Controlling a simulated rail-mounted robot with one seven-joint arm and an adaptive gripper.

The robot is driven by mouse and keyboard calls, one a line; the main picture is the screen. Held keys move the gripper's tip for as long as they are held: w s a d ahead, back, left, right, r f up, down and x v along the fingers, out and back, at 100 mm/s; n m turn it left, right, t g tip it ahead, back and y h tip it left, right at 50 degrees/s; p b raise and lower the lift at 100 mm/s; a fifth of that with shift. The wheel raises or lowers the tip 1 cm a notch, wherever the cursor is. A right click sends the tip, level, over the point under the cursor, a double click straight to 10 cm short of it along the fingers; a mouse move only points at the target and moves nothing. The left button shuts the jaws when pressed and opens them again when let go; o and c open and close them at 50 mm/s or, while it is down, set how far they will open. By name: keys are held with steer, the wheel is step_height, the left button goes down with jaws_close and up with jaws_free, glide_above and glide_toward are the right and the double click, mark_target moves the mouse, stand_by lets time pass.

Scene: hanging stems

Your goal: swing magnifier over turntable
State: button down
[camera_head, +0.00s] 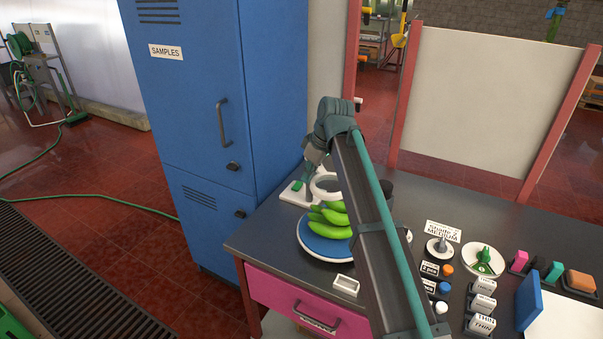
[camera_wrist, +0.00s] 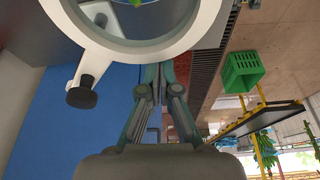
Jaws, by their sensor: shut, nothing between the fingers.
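The magnifier (camera_head: 314,188) is a white ring on a stand with a white base plate (camera_head: 293,196). In the head view the ring is at the back left of the desk, beside or partly over the far edge of the turntable (camera_head: 322,248), a blue disc with a pale rim. Green bananas (camera_head: 336,231) lie on the disc. In the wrist view the ring (camera_wrist: 147,51) is large, with a dark knob (camera_wrist: 82,94) at its left. My gripper (camera_wrist: 157,70) is shut and empty, its fingertips close to the ring; contact is unclear. In the head view my arm hides part of the scene.
A blue locker (camera_head: 200,130) stands close at the left of the desk (camera_head: 275,232). A small white tray (camera_head: 346,285) sits in front of the turntable. A panel (camera_head: 470,100) stands behind.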

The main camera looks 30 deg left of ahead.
steer(key=shift+w+d, duration=0.5)
steer(key=shift+d, duration=0.25)
